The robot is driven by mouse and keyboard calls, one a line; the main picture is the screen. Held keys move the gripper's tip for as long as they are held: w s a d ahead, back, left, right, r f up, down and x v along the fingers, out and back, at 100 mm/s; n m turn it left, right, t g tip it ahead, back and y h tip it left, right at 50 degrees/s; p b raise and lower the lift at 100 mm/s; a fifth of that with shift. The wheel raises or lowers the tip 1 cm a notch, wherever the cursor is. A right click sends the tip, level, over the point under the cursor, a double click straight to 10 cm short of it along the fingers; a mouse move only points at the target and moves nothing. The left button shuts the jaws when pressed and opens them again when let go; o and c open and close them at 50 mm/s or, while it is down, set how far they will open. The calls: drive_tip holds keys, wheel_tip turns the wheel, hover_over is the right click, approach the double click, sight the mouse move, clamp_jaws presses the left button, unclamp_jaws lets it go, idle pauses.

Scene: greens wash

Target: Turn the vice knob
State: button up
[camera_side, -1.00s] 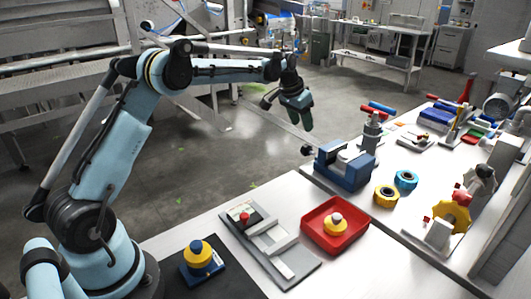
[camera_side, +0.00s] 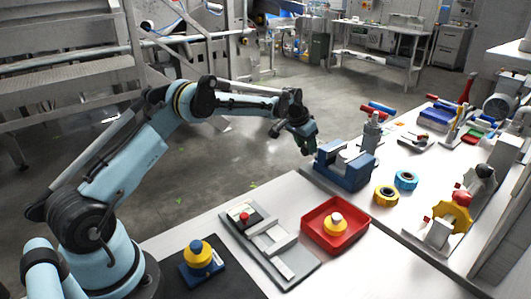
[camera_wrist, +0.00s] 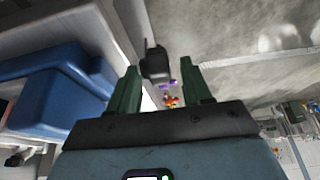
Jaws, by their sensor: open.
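The blue vice (camera_side: 345,170) with grey jaws stands at the bench's far left edge in the side view. It fills the left of the wrist view (camera_wrist: 55,95). My gripper (camera_side: 308,148) is at the vice's left end, pointing down, and hides the knob in the side view. In the wrist view, the black vice knob (camera_wrist: 156,63) shows beyond and between the two green fingers of my gripper (camera_wrist: 162,82). The fingers are spread apart and hold nothing. I cannot tell how far they are from the knob.
A red tray (camera_side: 312,232) with a yellow knobbed part stands in front of the vice. Yellow (camera_side: 386,197) and blue (camera_side: 405,180) rings lie to its right. A grey plate (camera_side: 285,262) lies nearer. Open floor is left of the bench.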

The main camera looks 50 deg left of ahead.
drive_tip(key=shift+w+f, duration=0.2)
drive_tip(key=shift+f, duration=0.25)
clamp_jaws()
drive_tip(key=shift+w+g, duration=0.2)
drive_tip(key=shift+g, duration=0.4)
unclamp_jaws()
drive_tip(key=shift+s, duration=0.1)
